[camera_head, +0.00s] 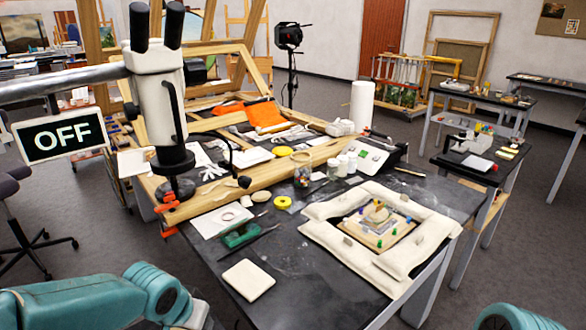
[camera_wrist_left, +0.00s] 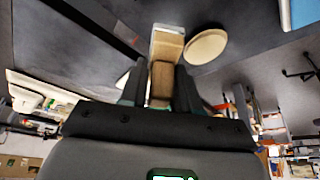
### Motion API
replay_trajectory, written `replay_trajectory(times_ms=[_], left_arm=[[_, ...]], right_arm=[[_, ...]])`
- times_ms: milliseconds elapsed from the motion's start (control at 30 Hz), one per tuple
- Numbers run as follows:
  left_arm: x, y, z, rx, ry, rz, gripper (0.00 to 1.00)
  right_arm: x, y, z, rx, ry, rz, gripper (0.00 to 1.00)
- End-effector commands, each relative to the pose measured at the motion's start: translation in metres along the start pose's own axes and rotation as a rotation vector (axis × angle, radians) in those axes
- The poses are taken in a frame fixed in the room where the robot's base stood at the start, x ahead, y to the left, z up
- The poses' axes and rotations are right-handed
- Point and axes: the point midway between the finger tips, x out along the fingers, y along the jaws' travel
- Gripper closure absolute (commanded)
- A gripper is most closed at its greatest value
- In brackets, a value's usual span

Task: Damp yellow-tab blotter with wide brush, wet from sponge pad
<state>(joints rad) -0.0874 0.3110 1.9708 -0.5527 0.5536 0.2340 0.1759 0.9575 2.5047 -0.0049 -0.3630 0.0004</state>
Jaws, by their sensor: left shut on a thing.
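My left gripper (camera_wrist_left: 161,78) is shut on a wooden-handled tool with a pale end, apparently the wide brush (camera_wrist_left: 166,45), in the left wrist view. A round tan pad (camera_wrist_left: 207,46) lies just right of the brush's pale end; I cannot tell whether they touch. In the head view, the gilt fragment (camera_head: 377,222) sits on a board with several small coloured tabs or pins, yellow among them. I cannot make out the yellow-tab blotter clearly. A cream square pad (camera_head: 248,280), possibly the sponge pad, lies at the table's front. My right gripper is out of view.
Pale padded bolsters (camera_head: 330,238) surround the fragment's board. A microscope (camera_head: 155,90) overhangs the table's left side. Bare tabletop (camera_head: 300,270) shows between cream pad and bolsters.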

Motion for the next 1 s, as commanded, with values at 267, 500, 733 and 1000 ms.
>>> replay_trajectory(times_ms=[267, 500, 733, 1000], left_arm=[[0.0, 0.0, -0.005, -0.18, 0.001, -0.074, 0.93], [0.0, 0.0, -0.005, -0.2, -0.001, -0.081, 0.93], [0.016, 0.001, 0.021, -0.199, -0.007, -0.092, 0.93], [0.029, 0.008, 0.047, -0.199, 0.0, -0.079, 0.93]], right_arm=[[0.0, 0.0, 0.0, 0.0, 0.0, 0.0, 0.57], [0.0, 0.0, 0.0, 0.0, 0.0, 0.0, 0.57], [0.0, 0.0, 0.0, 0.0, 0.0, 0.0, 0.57], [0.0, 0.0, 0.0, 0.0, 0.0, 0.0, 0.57]])
